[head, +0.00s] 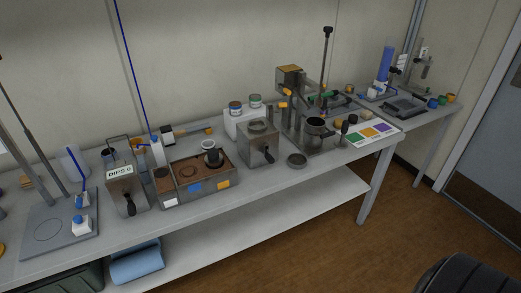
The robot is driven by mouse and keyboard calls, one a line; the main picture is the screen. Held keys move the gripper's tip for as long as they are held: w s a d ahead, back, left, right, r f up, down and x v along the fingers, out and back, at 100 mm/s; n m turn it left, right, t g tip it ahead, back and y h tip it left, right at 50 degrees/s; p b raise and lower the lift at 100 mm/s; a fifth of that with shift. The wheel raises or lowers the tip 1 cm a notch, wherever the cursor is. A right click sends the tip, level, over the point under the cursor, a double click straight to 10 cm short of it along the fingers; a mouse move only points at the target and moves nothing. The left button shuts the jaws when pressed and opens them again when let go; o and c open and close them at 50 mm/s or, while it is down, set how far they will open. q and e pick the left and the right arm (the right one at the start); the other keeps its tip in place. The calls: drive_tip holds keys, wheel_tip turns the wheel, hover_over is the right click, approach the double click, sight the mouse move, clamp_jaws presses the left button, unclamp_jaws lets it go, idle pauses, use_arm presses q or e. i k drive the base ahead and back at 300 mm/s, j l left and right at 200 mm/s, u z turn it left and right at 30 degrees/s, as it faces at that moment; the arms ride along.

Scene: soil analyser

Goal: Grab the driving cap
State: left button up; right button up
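I cannot tell for sure which item is the driving cap. One candidate is a low round dark metal piece (297,160), lying on the long grey bench (250,197) in front of the press stand. Another is a dark cylinder with a pale ring above it (212,156), standing in the right part of the brown soil tray (215,184). Neither gripper is in view, so nothing shows as held.
A box labelled "DIPS 0" (121,189) and a metal box with a dark handle (258,145) flank the tray. The press stand (292,115) rises behind the round piece. A colour card (371,131) lies to the right. The bench's front strip is mostly clear.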

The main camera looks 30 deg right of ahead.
sight(213, 157)
drive_tip(key=z, duration=0.65)
drive_tip(key=i+j, duration=0.1)
drive_tip(key=i, duration=0.2)
